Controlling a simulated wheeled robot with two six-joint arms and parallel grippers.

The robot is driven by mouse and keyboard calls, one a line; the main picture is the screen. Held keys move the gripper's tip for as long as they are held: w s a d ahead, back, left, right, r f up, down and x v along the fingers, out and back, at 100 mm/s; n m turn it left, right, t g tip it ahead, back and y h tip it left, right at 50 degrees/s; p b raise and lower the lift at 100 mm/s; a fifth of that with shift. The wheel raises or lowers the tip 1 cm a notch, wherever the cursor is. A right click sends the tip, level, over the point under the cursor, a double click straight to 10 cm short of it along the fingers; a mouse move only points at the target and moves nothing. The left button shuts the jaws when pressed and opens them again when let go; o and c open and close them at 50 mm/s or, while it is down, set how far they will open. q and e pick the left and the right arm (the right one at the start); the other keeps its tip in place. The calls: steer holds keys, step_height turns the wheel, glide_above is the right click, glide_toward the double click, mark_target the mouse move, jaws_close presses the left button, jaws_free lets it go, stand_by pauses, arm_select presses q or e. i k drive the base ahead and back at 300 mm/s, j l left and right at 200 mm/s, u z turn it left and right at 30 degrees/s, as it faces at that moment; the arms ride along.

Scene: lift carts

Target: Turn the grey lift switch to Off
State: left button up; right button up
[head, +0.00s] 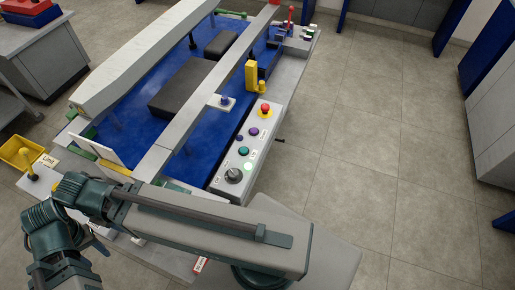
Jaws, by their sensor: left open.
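The grey lift switch (233,175) is a round rotary knob at the near end of the light control panel (217,187) on the cart's right side. Small labels sit beside it, too small to read surely, and I cannot tell which way it points. My right gripper is not in view.
The panel also carries a teal button (244,151), a purple button (254,132) and a red mushroom button (265,108). The lift cart (135,125) has a blue deck with dark blocks. A yellow bin (20,153) is at the left. The floor (380,150) to the right is clear.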

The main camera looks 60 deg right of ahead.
mark_target(233, 175)
steer(key=k+z, duration=0.15)
steer(key=k, duration=0.3)
steer(key=z, duration=1.7)
steer(key=j+z, duration=0.3)
steer(key=j, duration=0.45)
steer(key=k+j+u, duration=0.15)
steer(key=i+j+z, duration=0.1)
steer(key=z, duration=0.45)
